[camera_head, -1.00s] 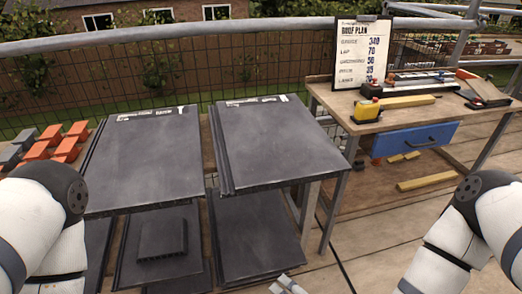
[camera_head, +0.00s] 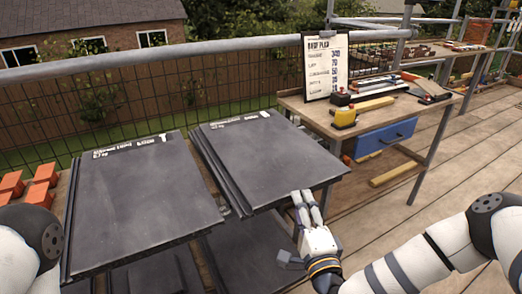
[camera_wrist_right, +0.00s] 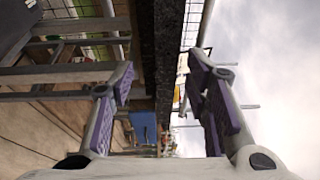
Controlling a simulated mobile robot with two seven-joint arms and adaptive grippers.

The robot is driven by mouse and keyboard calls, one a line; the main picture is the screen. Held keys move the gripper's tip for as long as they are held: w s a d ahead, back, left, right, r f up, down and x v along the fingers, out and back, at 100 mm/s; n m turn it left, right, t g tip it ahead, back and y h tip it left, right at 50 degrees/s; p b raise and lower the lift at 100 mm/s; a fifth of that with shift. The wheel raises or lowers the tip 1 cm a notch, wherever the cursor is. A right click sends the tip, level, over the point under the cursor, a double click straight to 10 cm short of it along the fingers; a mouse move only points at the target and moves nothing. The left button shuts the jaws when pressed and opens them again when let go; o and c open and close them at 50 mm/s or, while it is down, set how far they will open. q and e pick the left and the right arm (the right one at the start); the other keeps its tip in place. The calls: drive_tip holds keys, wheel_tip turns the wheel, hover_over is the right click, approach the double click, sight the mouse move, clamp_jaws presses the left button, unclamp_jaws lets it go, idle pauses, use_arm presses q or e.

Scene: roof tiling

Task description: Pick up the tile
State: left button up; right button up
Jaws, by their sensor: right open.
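Dark grey roof tiles lie on a stand in two stacks, a left tile (camera_head: 140,205) and a right tile (camera_head: 265,160), each with white lettering at its far edge. My right gripper (camera_head: 307,207) is at the near edge of the right tile, its fingers pointing toward it. In the right wrist view my open right gripper (camera_wrist_right: 162,85) has purple-padded fingers on either side of the tile's dark edge (camera_wrist_right: 157,55), with gaps showing on both sides. Contact cannot be told. My left gripper is out of view; only a left arm link shows.
More dark tiles (camera_head: 245,250) lie on the lower shelf. A wooden workbench (camera_head: 330,126) with a roof plan clipboard (camera_head: 324,65), a yellow tool (camera_head: 345,118) and a blue drawer (camera_head: 385,138) stands at right. Orange blocks (camera_head: 38,193) are at left. A railing (camera_head: 200,48) runs behind.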

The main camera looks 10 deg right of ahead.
sight(292, 184)
drive_tip(key=w, duration=0.4)
drive_tip(key=w+a+r, duration=0.1)
drive_tip(key=w, duration=0.1)
drive_tip(key=shift+w, duration=0.35)
clamp_jaws()
drive_tip(key=shift+r, duration=0.2)
